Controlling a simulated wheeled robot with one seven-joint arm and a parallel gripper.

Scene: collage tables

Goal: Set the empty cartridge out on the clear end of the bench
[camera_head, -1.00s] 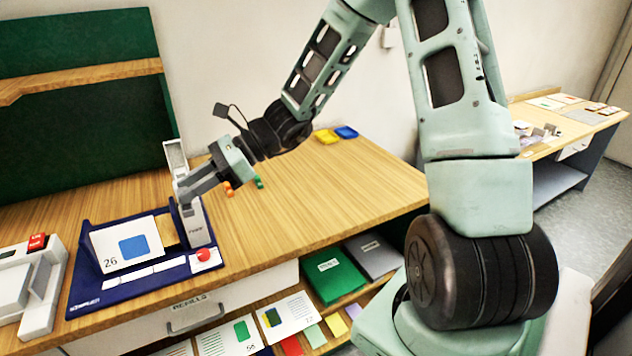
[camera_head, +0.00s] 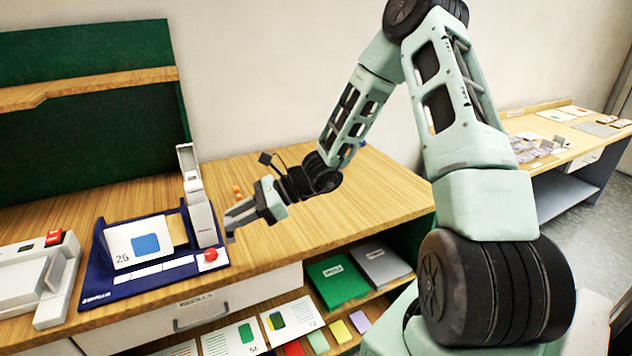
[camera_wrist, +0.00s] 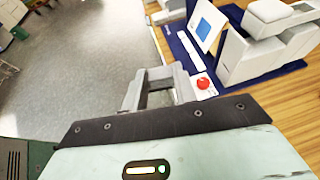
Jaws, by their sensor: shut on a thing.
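My gripper (camera_head: 232,226) is shut on a small grey piece, which I take to be the empty cartridge (camera_head: 230,237). It is held just right of a tall white device with its lid raised (camera_head: 201,210), above the bench's front edge. In the wrist view my gripper (camera_wrist: 157,82) shows its grey fingers with the piece between them. The piece is small and partly hidden by the fingers. The wooden bench (camera_head: 385,195) has bare surface toward its right end.
A blue tray (camera_head: 97,287) holds a card marked 26 (camera_head: 133,243) and a red button (camera_head: 210,254). A white machine (camera_head: 35,275) stands left. Small orange pieces (camera_head: 237,191) lie behind my gripper. Below are a drawer (camera_head: 205,305) and a shelf with a green binder (camera_head: 337,281).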

